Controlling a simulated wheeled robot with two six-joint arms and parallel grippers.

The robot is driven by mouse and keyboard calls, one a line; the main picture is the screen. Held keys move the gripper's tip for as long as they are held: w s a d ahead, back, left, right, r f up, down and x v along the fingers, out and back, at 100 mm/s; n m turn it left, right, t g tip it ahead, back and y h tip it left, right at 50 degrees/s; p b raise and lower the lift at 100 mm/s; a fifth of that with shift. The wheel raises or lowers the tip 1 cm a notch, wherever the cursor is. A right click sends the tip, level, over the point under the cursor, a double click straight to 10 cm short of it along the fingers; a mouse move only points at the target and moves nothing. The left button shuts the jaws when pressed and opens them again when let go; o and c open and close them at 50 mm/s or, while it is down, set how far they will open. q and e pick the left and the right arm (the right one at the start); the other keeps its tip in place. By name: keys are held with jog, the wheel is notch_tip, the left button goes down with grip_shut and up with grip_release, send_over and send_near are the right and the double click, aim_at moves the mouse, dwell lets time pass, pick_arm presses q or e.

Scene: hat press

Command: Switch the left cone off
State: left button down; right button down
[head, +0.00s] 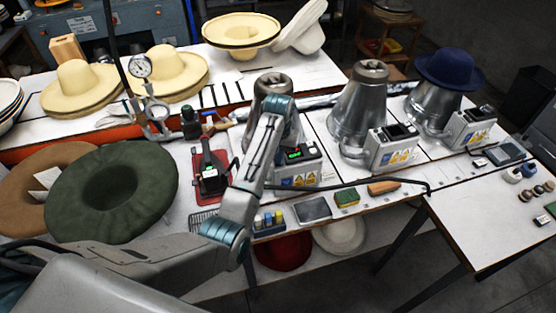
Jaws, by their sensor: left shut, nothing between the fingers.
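The left cone (268,84) is a grey metal cone standing on the long white table, largely hidden behind my left arm. Its control box (300,172) sits in front of it, with a small green lit display (293,155) on top and yellow and blue labels on its face. My left gripper (293,142) is shut and empty, pointing down at the top of this box near the display. Whether it touches the box I cannot tell. Any switch on the box is hidden or too small to make out. My right gripper is not in view.
A middle cone (358,105) and a right cone (433,104) under a blue hat (450,68) have boxes with dark displays. A green hat (112,192) and a red tray (212,180) lie left. A black cable crosses the front; small tools line the edge.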

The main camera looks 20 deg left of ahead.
pick_arm(q)
jog(key=shift+w+r+p, duration=0.15)
jog(key=shift+r+p, duration=0.25)
jog(key=shift+r, duration=2.9)
